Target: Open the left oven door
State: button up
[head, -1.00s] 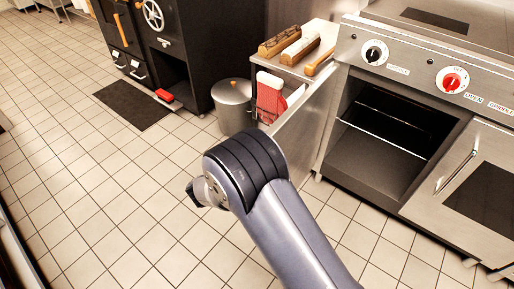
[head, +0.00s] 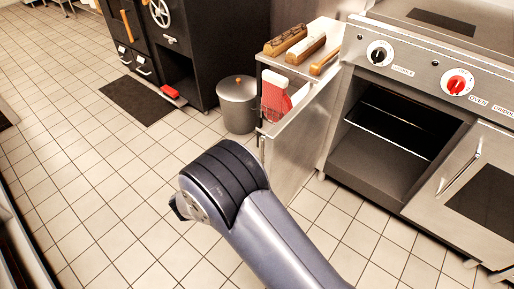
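The left oven (head: 392,135) of the steel range stands open, with its dark cavity and a rack in plain view. A steel panel (head: 303,132) at the left edge of the cavity looks like the left oven door, swung out toward the left. A small dark fitting (head: 260,136), perhaps its handle, shows at the panel's free edge. My arm comes up from the bottom and bends in front of the panel's lower left part. My gripper is not in view, so I cannot tell whether it touches the door.
A right oven door (head: 475,186) with a bar handle is shut. Tiled floor (head: 85,185) is clear at left.

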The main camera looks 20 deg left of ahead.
aim_at(263, 148)
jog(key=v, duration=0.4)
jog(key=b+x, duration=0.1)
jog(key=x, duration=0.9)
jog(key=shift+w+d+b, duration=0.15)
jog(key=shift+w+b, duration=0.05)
jog(key=shift+b, duration=0.1)
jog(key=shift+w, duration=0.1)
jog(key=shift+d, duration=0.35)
